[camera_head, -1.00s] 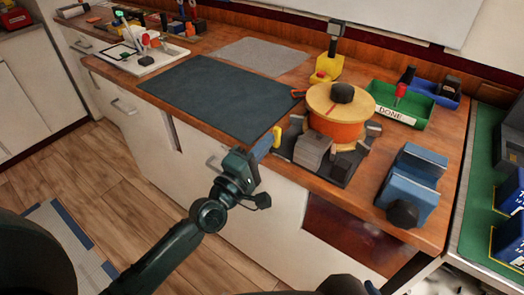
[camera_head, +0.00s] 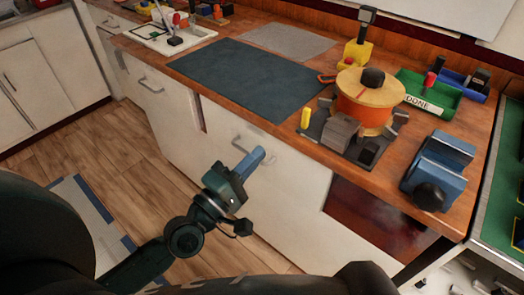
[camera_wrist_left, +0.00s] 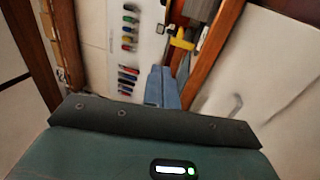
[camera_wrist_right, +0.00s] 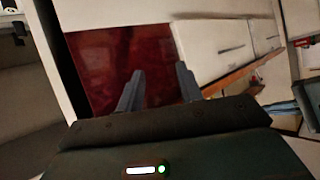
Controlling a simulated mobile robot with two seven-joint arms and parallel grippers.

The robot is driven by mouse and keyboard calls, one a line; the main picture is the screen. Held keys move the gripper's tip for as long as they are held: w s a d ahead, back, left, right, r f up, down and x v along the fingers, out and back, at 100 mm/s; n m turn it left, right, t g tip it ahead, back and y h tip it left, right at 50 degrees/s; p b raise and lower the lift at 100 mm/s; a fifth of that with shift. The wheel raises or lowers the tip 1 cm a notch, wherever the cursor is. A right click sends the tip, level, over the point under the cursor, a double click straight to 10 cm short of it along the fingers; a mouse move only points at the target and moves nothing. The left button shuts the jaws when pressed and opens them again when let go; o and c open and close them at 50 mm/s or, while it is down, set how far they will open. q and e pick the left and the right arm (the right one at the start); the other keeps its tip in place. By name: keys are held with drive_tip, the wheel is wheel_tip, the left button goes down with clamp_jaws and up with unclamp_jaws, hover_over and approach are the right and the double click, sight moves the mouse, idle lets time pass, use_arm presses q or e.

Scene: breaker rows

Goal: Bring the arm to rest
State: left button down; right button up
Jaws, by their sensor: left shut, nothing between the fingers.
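My left gripper (camera_head: 255,159) is out in front of the white cabinet fronts, below the bench top. Its blue-grey fingers are together and empty, also in the left wrist view (camera_wrist_left: 162,88). It touches nothing that I can see. My right gripper shows only in the right wrist view (camera_wrist_right: 160,85). Its two fingers stand apart with nothing between them, in front of a dark red panel (camera_wrist_right: 110,60).
The wooden bench (camera_head: 285,128) carries a dark mat (camera_head: 240,75), a cable spool (camera_head: 365,112), a small yellow piece (camera_head: 305,118), a blue vise-like block (camera_head: 437,172) and a green DONE bin (camera_head: 440,100). Open floor (camera_head: 110,160) lies to the left.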

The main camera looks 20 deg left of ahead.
drive_tip(key=shift+r, duration=0.1)
idle(0.4)
